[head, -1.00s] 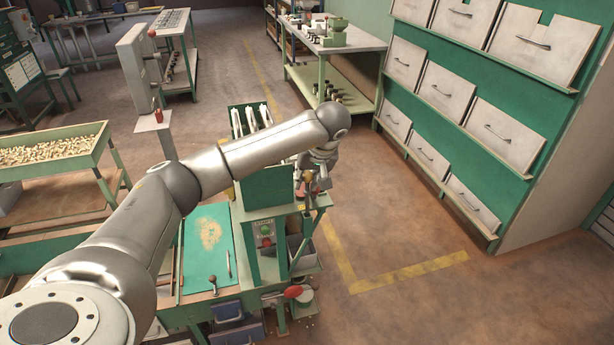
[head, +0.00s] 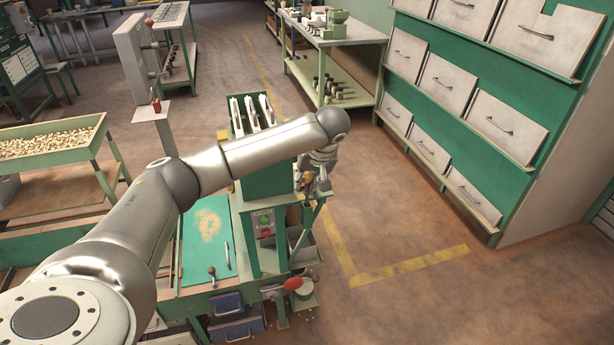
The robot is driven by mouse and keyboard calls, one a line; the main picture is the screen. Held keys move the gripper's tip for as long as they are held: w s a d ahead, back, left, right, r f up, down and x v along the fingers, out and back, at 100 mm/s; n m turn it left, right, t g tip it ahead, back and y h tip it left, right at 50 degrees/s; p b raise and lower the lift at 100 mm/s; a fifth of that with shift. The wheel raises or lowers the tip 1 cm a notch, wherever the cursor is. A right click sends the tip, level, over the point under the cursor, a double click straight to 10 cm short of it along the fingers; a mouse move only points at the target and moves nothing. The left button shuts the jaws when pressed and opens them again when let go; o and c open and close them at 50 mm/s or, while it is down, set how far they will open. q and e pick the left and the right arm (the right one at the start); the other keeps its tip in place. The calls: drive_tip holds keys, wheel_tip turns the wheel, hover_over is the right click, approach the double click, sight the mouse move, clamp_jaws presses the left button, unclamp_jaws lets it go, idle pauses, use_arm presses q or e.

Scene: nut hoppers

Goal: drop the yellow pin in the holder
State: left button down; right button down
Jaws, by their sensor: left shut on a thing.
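My left gripper (head: 310,186) is at the right side of the green machine (head: 268,180), above its small side shelf. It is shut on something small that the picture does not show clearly. I cannot make out the yellow pin or the holder; the gripper and wrist cover that spot. My right gripper is not in view.
The machine has a front panel with a green button (head: 265,219) and a red knob (head: 292,283) low down. A green mat (head: 208,240) lies left of it. A tray of nuts (head: 50,143) stands at left. Drawers (head: 483,125) line the right. Open floor lies between.

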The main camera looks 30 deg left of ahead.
use_arm(q)
drive_tip(key=shift+f, duration=0.6)
drive_tip(key=c, duration=1.3)
unclamp_jaws()
drive_tip(key=shift+s+r, duration=0.1)
drive_tip(key=shift+o, duration=0.9)
drive_tip(key=v, duration=1.2)
